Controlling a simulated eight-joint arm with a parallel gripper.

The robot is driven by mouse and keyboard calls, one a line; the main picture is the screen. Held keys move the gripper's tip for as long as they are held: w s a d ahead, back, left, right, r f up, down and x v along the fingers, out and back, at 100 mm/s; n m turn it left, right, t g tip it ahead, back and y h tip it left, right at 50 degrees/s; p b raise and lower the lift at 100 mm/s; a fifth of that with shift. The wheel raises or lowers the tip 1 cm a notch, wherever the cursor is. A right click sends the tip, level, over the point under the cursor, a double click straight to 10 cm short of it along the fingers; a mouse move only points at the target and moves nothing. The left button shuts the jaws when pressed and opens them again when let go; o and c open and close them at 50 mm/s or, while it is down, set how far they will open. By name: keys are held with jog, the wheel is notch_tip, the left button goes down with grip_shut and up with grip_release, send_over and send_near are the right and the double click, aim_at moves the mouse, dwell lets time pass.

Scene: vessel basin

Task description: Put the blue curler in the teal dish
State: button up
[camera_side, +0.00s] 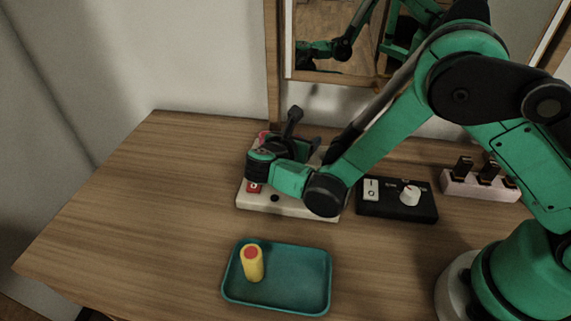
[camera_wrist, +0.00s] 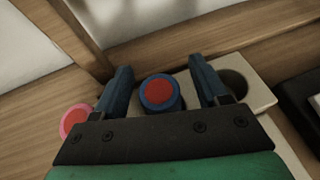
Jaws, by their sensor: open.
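The blue curler (camera_wrist: 160,92), with a red top, is seen end-on in the wrist view. It stands between the two spread fingers of my gripper (camera_wrist: 160,69), which is open with a visible gap on each side. In the side view my arm hides the blue curler and most of the fingers. The teal dish (camera_side: 303,282) lies at the front of the table, nearer the side camera than my gripper.
A pink curler (camera_wrist: 75,121) is just left of my gripper. The pale holder (camera_side: 300,211) has empty holes. A black control box (camera_side: 400,212) and a pale rack (camera_side: 478,187) stand to the right. A mirror is behind. The table's left side is clear.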

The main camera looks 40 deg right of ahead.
jog(key=v, duration=0.4)
jog(key=shift+s+a+r, duration=0.1)
jog(key=shift+s+a, duration=0.1)
jog(key=shift+a, duration=0.15)
jog(key=shift+s+a+r, duration=0.1)
jog(key=shift+r, duration=0.1)
jog(key=s+d+r+m+y, duration=0.3)
jog(key=s+d+m+y, duration=0.1)
jog(key=m, duration=0.7)
jog(key=s+d+r+m+y, duration=0.4)
jog(key=s+m+y, duration=0.2)
jog(key=m, duration=0.6)
jog(key=shift+s+r+y, duration=0.2)
jog(key=shift+s+y, duration=0.05)
jog(key=shift+y, duration=0.35)
jog(key=shift+o, duration=0.4)
jog(key=shift+s+a+m, duration=0.1)
jog(key=shift+m, duration=0.5)
